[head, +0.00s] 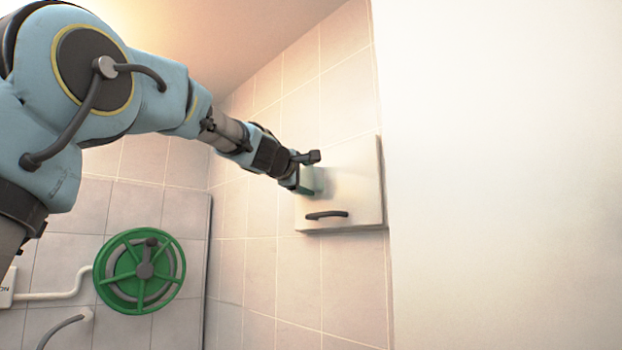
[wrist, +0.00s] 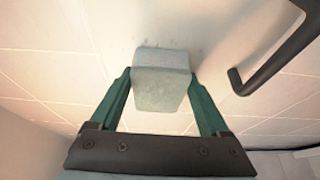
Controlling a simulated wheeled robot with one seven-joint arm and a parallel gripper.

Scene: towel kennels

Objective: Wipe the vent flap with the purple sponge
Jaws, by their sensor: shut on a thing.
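The vent flap (head: 358,180) is a pale square panel on the tiled wall in the head view, with a dark bar handle (head: 326,215) near its lower edge. My gripper (head: 304,178) is at the flap's left part, above the handle.
A green handwheel (head: 140,272) is on the left tiled wall, with a white pipe (head: 55,296) beside it. A grey curved bar (head: 65,325) is below. A plain white surface (head: 500,180) fills the right side. The wall below the flap is clear.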

